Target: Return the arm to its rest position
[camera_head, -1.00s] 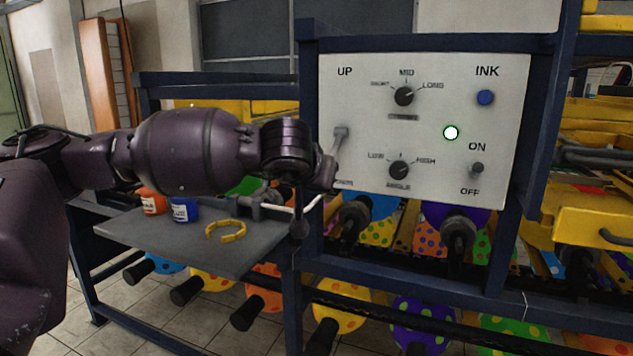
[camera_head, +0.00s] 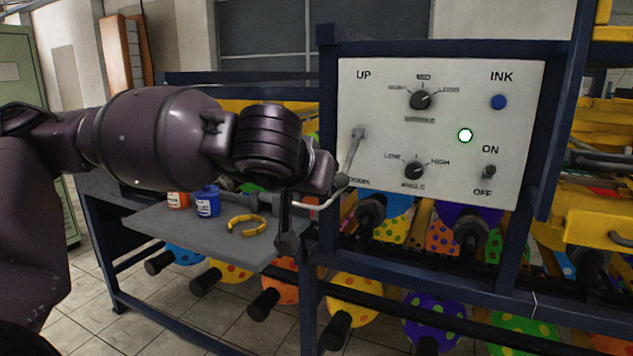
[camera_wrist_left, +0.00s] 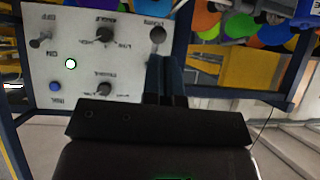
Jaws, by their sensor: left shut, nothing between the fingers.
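My left arm (camera_head: 160,135) comes in from the left and crosses in front of the panel's lower left side. Its gripper is mostly hidden behind the wrist in the head view. In the left wrist view the gripper (camera_wrist_left: 165,62) is shut and empty, its fingers together in front of the panel. The white control panel (camera_head: 385,95) appears upside down in the left wrist view (camera_wrist_left: 75,85). Its lever (camera_head: 351,155) points down, with its knob low by the wrist. In the wrist view the knob (camera_wrist_left: 157,35) shows just beyond the fingertips; contact cannot be told.
Several patterned balloons (camera_head: 355,292) line the blue frame (camera_head: 328,120). The panel's indicator light (camera_head: 465,135) is lit.

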